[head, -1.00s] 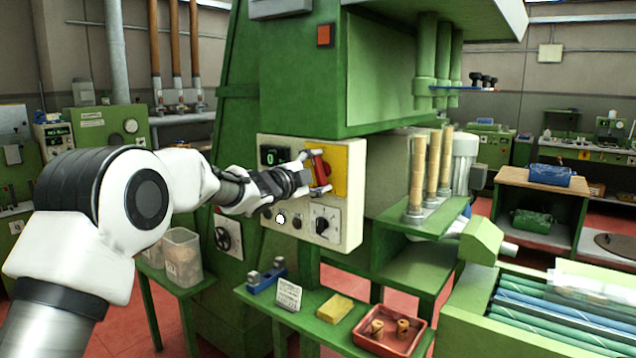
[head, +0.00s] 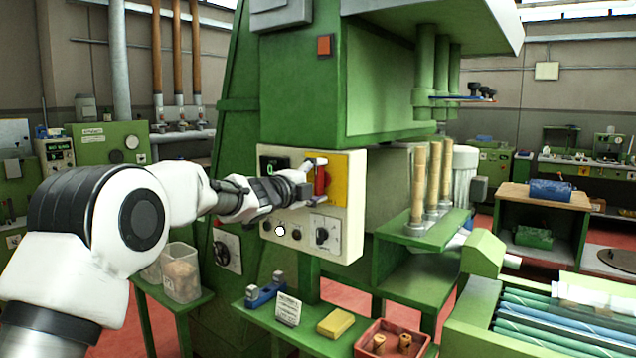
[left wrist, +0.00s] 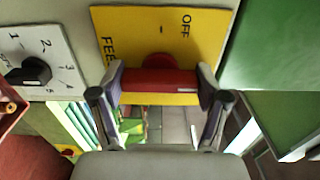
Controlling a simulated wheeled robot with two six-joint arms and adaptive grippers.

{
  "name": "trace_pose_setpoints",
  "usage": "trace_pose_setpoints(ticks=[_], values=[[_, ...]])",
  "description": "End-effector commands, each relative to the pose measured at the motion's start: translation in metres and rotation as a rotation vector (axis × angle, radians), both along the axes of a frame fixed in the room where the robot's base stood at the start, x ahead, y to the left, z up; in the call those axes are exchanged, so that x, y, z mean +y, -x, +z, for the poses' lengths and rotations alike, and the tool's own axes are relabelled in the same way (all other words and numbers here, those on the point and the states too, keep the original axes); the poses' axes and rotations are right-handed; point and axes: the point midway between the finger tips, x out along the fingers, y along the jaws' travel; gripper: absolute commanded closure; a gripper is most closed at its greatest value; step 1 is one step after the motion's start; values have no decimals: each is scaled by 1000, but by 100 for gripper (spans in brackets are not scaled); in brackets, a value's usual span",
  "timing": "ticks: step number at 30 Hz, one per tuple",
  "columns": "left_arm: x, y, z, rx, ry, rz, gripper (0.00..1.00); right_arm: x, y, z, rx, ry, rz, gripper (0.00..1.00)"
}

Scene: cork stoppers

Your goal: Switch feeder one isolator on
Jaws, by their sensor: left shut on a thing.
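The isolator is a red handle (head: 321,181) on a yellow plate (head: 341,172) at the right of the cream control panel (head: 349,236). In the left wrist view the red handle (left wrist: 158,82) lies between my two fingers, across the yellow plate (left wrist: 125,28). The plate shows "OFF" and part of a word starting "FEE"; the rest is hidden. My left gripper (head: 317,178) is shut on the handle, and its fingertips (left wrist: 160,86) hold the handle's two ends. My right gripper is in neither view.
A rotary selector (head: 322,235) sits below the plate, with small round buttons to its left. A black display (head: 270,166) is above them.

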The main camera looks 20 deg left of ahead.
Motion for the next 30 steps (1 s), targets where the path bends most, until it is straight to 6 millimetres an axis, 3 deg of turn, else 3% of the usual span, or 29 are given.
trace_pose_setpoints(ticks=[2,3,5,15,19,30], values=[[0,0,-1,0,-3,-1,60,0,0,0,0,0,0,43],[0,0,-1,0,-3,-1,18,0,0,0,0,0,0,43],[0,0,-1,0,-3,-1,0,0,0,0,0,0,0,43],[0,1,0,1,-1,0,0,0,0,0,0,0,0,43],[4,9,0,1,1,0,0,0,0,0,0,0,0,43],[33,91,0,0,4,0,0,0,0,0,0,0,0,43]])
